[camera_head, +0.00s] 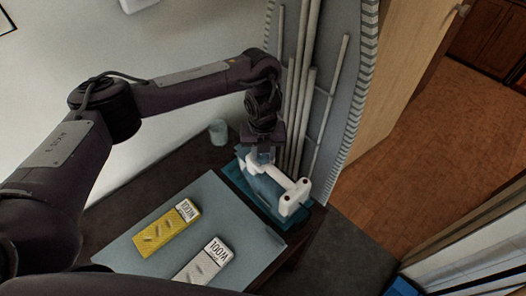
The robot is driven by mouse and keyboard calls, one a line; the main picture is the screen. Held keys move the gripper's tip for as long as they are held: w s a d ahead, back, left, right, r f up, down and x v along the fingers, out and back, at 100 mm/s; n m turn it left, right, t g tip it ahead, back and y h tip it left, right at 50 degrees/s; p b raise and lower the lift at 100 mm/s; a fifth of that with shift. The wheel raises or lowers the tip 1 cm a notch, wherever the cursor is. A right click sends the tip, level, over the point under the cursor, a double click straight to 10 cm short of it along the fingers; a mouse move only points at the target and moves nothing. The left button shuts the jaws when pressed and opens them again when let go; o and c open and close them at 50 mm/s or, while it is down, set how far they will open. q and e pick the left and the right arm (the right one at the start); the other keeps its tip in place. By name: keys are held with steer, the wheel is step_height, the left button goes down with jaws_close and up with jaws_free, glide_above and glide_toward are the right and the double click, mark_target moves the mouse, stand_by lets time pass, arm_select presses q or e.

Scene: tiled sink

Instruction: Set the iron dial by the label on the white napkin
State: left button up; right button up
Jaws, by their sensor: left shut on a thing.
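The iron (290,199) is white and blue and stands on a dark teal base at the right end of the table. My left gripper (261,155) comes down from above at the iron's far end and is shut on a part of it; I cannot tell which part. The dial and its setting cannot be made out. My right gripper is out of view.
A light mat (215,205) covers much of the table under the napkins. A small pale cup (218,131) stands at the back. An upright grey board with rods (318,80) rises close behind the iron. Wooden floor (430,130) lies open at the right.

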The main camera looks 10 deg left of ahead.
mark_target(263, 156)
arm_select(q)
steer(key=o, duration=1)
steer(key=shift+r+p, duration=0.5)
steer(key=shift+r, duration=3.4)
